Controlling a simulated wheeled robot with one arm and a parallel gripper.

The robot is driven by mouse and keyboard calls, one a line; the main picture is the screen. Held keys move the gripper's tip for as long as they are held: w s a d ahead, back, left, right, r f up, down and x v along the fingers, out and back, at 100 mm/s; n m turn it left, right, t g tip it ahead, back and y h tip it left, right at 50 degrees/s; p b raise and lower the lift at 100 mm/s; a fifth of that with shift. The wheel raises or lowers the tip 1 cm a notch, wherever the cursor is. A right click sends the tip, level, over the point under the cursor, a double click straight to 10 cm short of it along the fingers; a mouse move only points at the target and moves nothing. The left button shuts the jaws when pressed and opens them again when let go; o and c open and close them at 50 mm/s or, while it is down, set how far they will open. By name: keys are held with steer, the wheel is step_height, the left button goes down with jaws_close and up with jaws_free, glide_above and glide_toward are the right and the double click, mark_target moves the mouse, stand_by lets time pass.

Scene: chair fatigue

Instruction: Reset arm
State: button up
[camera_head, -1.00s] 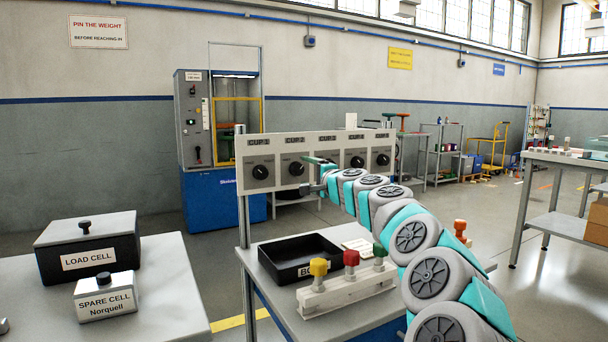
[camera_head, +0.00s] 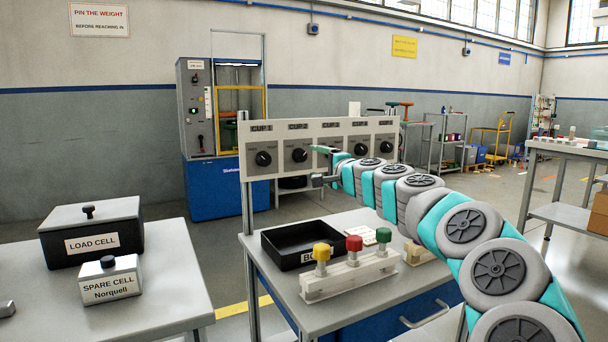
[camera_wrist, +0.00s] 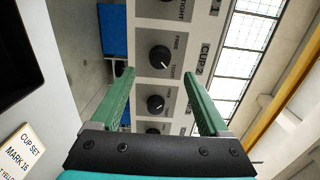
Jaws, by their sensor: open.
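My gripper (camera_head: 322,165) is at the end of my grey and teal arm, in front of the white knob panel (camera_head: 288,134). In the wrist view its two green fingers (camera_wrist: 162,100) are apart with nothing between their tips. Beyond them, the panel shows black knobs, one of them (camera_wrist: 159,57) seen between the fingers. In the head view the CUP 1 knob (camera_head: 263,158) and CUP 2 knob (camera_head: 299,155) are clear. The CUP 3 knob is hidden behind the gripper. I cannot tell whether the gripper touches the panel.
Below the panel, a bench (camera_head: 345,285) carries a black tray (camera_head: 290,259) and a white rack (camera_head: 346,277) with yellow, red and green plugs. A table at left holds a load cell box (camera_head: 92,241) and a spare cell (camera_head: 109,284). Open floor lies beyond the bench.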

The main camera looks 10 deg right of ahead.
steer(key=s+a+f+n+g+y, duration=0.25)
steer(key=s+a+n, duration=0.25)
steer(key=s+a, duration=0.35)
steer(key=s+a+f+n+g+y, duration=0.2)
steer(key=s+a+n+g, duration=0.2)
steer(key=s+a, duration=0.45)
steer(key=s+a+f+n+g+h, duration=0.2)
steer(key=s+f+n+g, duration=0.1)
steer(key=s+f, duration=0.5)
steer(key=s+d+f+n+g+h, duration=0.1)
steer(key=s+d+f+g+h, duration=0.1)
steer(key=s+f, duration=0.55)
steer(key=s+d+f+n+g+h, duration=0.1)
steer(key=s+d+f+g+h, duration=0.3)
steer(key=s, duration=0.6)
steer(key=s+d+f+g+h, duration=0.1)
steer(key=s+d+f, duration=0.4)
steer(key=s, duration=0.4)
steer(key=s+d+f+g+h, duration=0.1)
steer(key=s+d+f+g, duration=0.1)
steer(key=s+d+f, duration=0.3)
steer(key=s, duration=0.3)
steer(key=shift+s+d, duration=0.35)
